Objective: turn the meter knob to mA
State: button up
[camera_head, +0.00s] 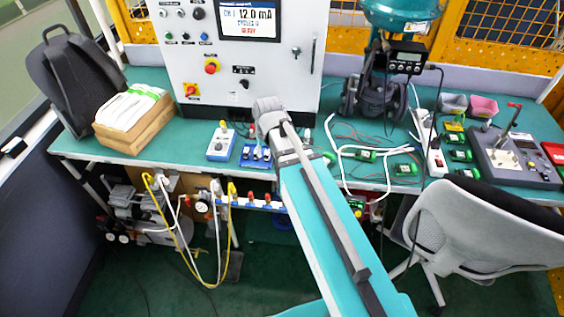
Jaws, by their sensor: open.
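A small blue-and-white box (220,144) with a yellow top piece stands on the bench, left of my arm's end. It may be the meter, but its knob markings are too small to read. A blue item (252,157) lies right of it, partly behind my arm. A large white control panel (185,58) stands behind, its screen (248,20) reading 12.0 mA. A small black knob (244,84) is on its front. My arm reaches up over the bench's front edge, and its grey end is in front of the panel. My gripper's fingers cannot be made out.
The green bench (85,143) holds a black backpack (75,75) and a wooden box (135,125) at left. A valve positioner (400,60), cables and several green modules crowd the right. A grey chair (480,225) stands in front at right. Hoses hang below the bench.

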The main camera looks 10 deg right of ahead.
jog(key=s+d+m+g, duration=0.1)
jog(key=s+d, duration=0.3)
jog(key=s, duration=0.1)
jog(key=shift+f+b, duration=0.3)
jog(key=shift+f, duration=0.15)
jog(key=shift+m+g, duration=0.4)
jog(key=shift+m, duration=0.1)
jog(key=s+d, duration=0.1)
jog(key=s, duration=0.1)
jog(key=s+d, duration=0.2)
jog(key=shift+s, duration=0.15)
jog(key=shift+a+f, duration=0.1)
dwell(1.6)
